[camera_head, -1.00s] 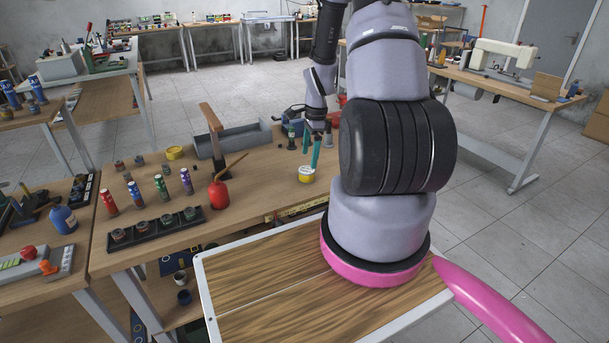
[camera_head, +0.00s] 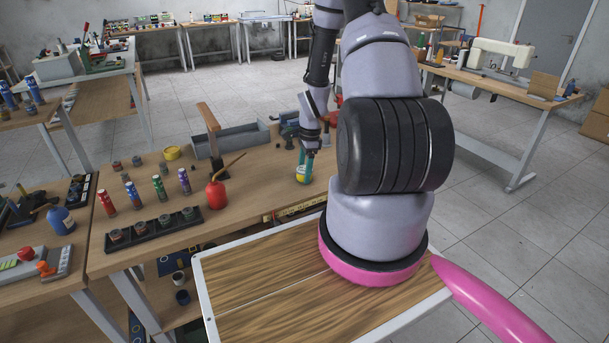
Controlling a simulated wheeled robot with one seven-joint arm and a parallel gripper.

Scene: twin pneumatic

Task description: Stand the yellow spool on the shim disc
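A small yellow piece with a pale part (camera_head: 302,175), which looks like the yellow spool, stands near the right part of the wooden bench. My gripper (camera_head: 304,168) points down at it, its teal fingers at the piece's sides and partly covering it. At this size I cannot tell whether the fingers press on it or stand apart. I cannot make out the shim disc for sure. A low round yellow thing (camera_head: 172,153) lies farther left on the bench.
A red oil can (camera_head: 216,195) stands left of my gripper. A grey open bin (camera_head: 240,138) and a wooden-handled tool (camera_head: 209,118) stand behind it. Several coloured cans and a black tray (camera_head: 153,231) fill the left side. Bare bench top (camera_head: 258,180) lies between oil can and gripper.

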